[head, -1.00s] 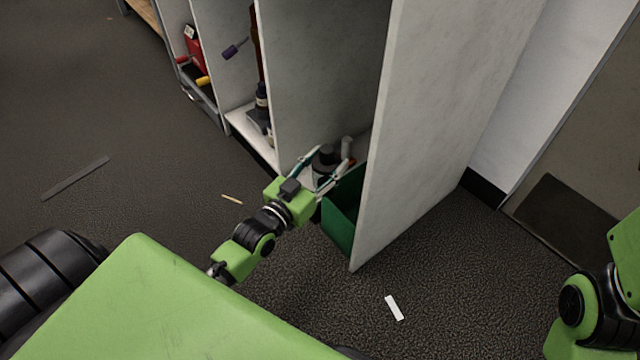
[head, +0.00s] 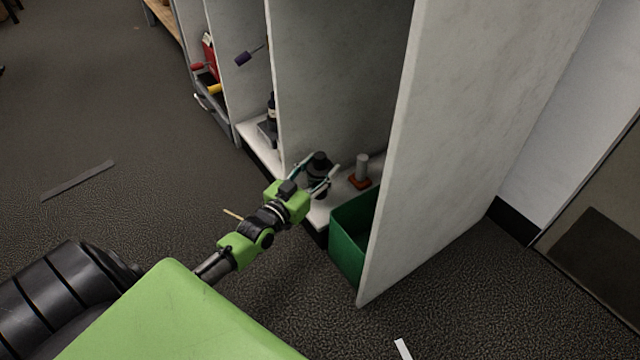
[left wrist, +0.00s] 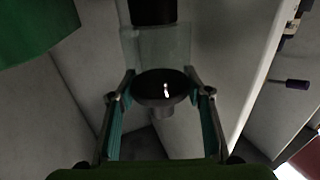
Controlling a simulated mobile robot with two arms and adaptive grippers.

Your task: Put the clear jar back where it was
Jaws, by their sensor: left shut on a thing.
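My left gripper (head: 315,172) is at the front of the narrow shelf bay, its fingers either side of a dark-topped jar. In the left wrist view the fingers (left wrist: 160,78) close from both sides on the clear jar (left wrist: 155,46), which has a see-through wall and a dark round part with a highlight. In the head view only the jar's dark top (head: 319,159) shows well; the fingers cover much of its body. I cannot tell whether its bottom touches the shelf board (head: 340,195). My right gripper is out of view.
A grey cylinder on an orange base (head: 361,181) stands on the board just right of the gripper. A green bin (head: 347,243) is in front, beside the tall right panel (head: 440,150). A divider panel (head: 325,70) rises at left. A dark bottle (head: 271,108) stands in the left bay.

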